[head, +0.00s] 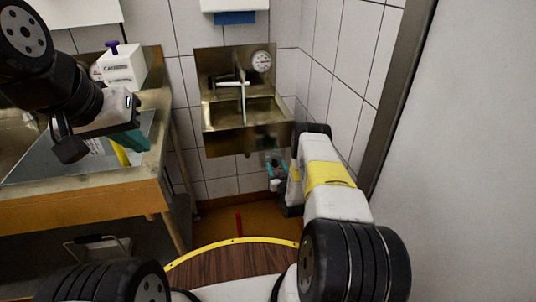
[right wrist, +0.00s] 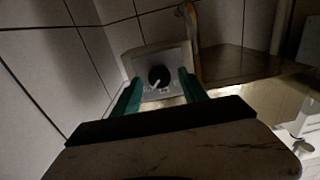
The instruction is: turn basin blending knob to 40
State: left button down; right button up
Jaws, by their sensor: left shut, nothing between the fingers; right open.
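The basin (head: 222,112) is a brassy metal wall unit with a tap, in the middle of the head view. A round white dial with dark marks (head: 261,61) sits at its upper right; its reading is too small to tell. In the right wrist view a black round knob (right wrist: 159,75) with a pale pointer sits on a grey plate (right wrist: 144,62). My right gripper (right wrist: 160,90) is open, its teal fingers on either side of the knob in that view; contact cannot be told. It shows below the basin in the head view (head: 273,172). My left gripper (head: 136,139) is shut and empty, over the side table.
A metal-topped side table (head: 120,189) stands at the left with a white container (head: 122,67) on it. A tiled wall (head: 343,60) lies close right of the basin, with a pale panel (head: 470,150) further right. A blue-and-white dispenser (head: 235,10) hangs above.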

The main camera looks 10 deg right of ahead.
grip_shut()
jog(key=shift+n, duration=0.4)
jog(key=n, duration=0.4)
jog(key=shift+a+f, duration=0.1)
jog(key=shift+a, duration=0.05)
jog(key=shift+n, duration=2)
jog(key=shift+s, duration=0.1)
grip_release()
